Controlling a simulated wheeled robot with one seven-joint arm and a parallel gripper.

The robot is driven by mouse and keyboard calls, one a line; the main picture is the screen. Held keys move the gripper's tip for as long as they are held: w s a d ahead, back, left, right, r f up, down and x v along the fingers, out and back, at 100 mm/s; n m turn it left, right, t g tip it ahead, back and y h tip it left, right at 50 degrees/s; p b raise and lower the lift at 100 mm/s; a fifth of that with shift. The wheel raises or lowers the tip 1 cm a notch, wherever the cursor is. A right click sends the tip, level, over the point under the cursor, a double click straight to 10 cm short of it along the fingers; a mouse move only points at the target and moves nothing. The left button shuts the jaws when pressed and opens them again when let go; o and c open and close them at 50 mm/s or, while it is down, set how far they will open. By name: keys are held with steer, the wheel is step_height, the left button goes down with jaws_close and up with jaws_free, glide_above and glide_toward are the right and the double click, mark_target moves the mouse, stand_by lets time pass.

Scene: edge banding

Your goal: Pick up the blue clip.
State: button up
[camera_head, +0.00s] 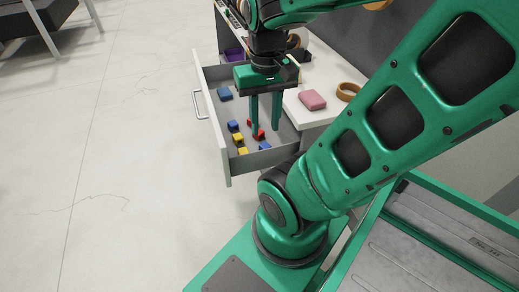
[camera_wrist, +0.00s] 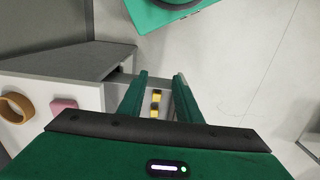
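Small blue clips lie in the open drawer (camera_head: 227,158): one blue clip (camera_head: 233,126) is left of my gripper, another blue clip (camera_head: 265,146) is near the drawer's front right. I cannot tell which one the task means. My gripper (camera_head: 264,128) points down over the drawer with its two fingers apart and nothing visibly held. Red clips (camera_head: 260,133) show beside and between the fingers, partly hidden. In the wrist view, between the fingers (camera_wrist: 161,75), yellow clips (camera_wrist: 155,113) show below; no blue clip is visible there.
Yellow clips (camera_head: 242,151) and a larger blue block (camera_head: 224,93) also lie in the drawer. Its walls surround them. A pink block (camera_head: 312,100) and a tan tape ring (camera_head: 348,91) sit on the white top at right.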

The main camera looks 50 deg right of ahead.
steer(key=o, duration=0.3)
steer(key=shift+o, duration=1.3)
steer(key=shift+s+d+r, duration=0.1)
steer(key=shift+s+r, duration=0.1)
steer(key=shift+s, duration=0.25)
steer(key=m, duration=1.4)
glide_above(266, 146)
step_height(266, 146, down, 24)
steer(key=shift+s+d+r, duration=0.1)
steer(key=shift+d, duration=0.05)
steer(key=shift+w+f, duration=0.15)
steer(key=shift+f, duration=1.2)
steer(key=shift+w+f, duration=0.1)
steer(key=shift+f, duration=1.25)
